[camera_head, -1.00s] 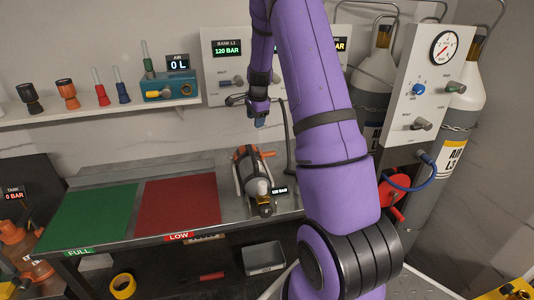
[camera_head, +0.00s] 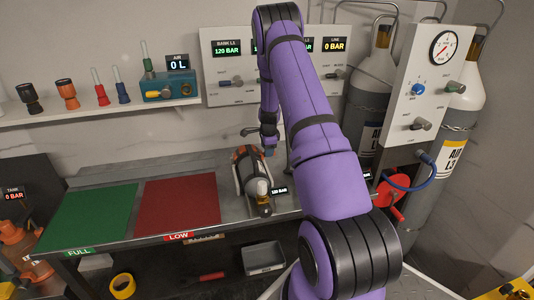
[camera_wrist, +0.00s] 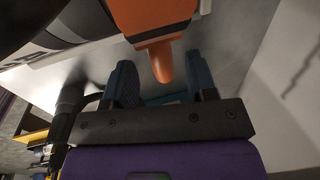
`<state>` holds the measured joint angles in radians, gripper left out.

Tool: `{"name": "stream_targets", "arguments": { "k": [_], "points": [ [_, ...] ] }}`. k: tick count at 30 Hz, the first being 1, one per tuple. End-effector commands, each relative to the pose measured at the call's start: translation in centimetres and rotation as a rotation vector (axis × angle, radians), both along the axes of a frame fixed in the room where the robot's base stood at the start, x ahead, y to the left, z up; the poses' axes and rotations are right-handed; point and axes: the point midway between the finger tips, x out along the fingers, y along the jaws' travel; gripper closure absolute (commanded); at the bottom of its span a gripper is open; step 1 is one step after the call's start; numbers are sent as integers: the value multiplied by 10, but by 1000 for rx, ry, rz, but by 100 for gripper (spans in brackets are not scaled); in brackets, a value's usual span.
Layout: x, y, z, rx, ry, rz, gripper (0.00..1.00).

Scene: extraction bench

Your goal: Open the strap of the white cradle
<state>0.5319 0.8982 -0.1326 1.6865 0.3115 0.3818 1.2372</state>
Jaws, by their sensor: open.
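A grey-and-black cylinder (camera_head: 254,180) lies on the bench in the white cradle, which is mostly hidden beneath it. An orange strap (camera_head: 238,153) crosses its far end. In the wrist view the strap (camera_wrist: 155,18) is close, with an orange tab (camera_wrist: 162,62) pointing down from it. My gripper (camera_head: 269,150) is low over the bench, just right of the strap end. In the wrist view my gripper (camera_wrist: 163,85) is open, its blue fingers on either side of the tab. Whether they touch it I cannot tell.
A green mat (camera_head: 90,217) and a red mat (camera_head: 180,203) cover the bench's left part. A valve panel (camera_head: 225,75) stands behind the bench. A gauge panel (camera_head: 425,80) and gas bottles (camera_head: 455,125) stand at the right. A small bar display (camera_head: 279,191) is beside the cylinder.

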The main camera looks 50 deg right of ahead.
Motion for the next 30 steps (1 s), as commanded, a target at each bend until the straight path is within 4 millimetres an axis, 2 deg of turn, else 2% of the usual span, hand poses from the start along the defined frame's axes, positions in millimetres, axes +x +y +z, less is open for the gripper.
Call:
{"name": "stream_targets", "arguments": {
  "k": [1,6,17,21,24,30],
  "points": [
    [1,-1,-7,1,1,0,48],
    [4,-3,-21,-1,-1,0,48],
    [4,-3,-24,-1,-1,0,48],
    [4,-3,-24,-1,-1,0,80],
    [4,-3,-24,-1,-1,0,100],
    [5,-3,-23,-3,1,0,100]
  ]
}}
